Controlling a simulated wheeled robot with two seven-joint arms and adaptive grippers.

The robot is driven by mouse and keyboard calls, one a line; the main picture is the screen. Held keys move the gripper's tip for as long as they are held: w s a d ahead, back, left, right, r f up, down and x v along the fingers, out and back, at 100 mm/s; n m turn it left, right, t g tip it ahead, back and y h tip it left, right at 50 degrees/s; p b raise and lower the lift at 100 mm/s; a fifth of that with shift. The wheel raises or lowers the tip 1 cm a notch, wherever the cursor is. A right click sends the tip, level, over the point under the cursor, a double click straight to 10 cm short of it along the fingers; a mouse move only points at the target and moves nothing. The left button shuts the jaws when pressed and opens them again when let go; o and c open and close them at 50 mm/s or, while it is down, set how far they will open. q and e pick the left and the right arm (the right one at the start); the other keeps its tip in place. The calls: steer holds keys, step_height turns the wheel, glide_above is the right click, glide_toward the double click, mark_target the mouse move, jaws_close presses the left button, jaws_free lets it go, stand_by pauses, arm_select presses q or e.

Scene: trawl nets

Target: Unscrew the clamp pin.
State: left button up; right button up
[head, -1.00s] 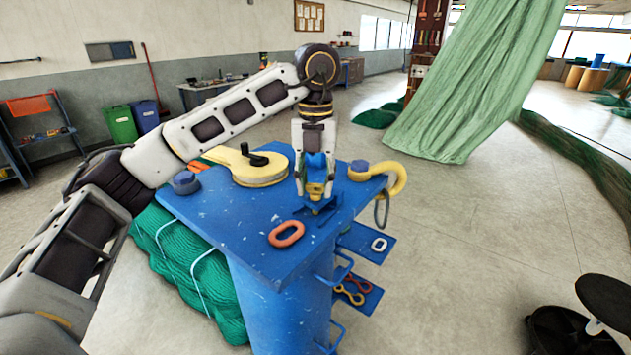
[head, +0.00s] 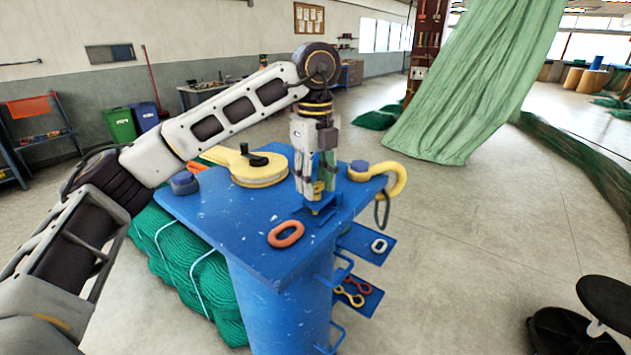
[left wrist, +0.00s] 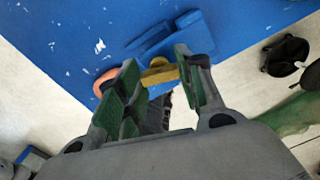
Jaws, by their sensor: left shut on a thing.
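The clamp pin (head: 318,187) is a small yellow piece standing in a blue bracket (head: 316,209) on the blue table top. My left gripper (head: 317,190) points straight down over the bracket and is shut on the pin, its fingers partly hiding it. In the left wrist view the yellow pin (left wrist: 159,73) sits between the green-padded fingertips of the gripper (left wrist: 158,72). The bracket (left wrist: 165,32) lies just beyond it. How far the pin's thread sits in the bracket is hidden. My right gripper is not in view.
An orange link (head: 286,234) lies close in front of the bracket. A yellow block (head: 253,168) with a black handle stands at the left, a yellow hook (head: 398,178) at the right. Blue side shelves (head: 366,243) hold small links. The table's front left is clear.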

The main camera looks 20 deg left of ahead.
arm_select(q)
steer(key=n, duration=0.4)
steer(key=shift+f+n, duration=0.25)
steer(key=shift+n, duration=0.15)
steer(key=shift+n+b, duration=0.4)
steer(key=shift+n, duration=1.8)
steer(key=o, duration=1)
steer(key=shift+r, duration=0.1)
steer(key=shift+r, duration=0.25)
steer(key=shift+r, duration=5.8)
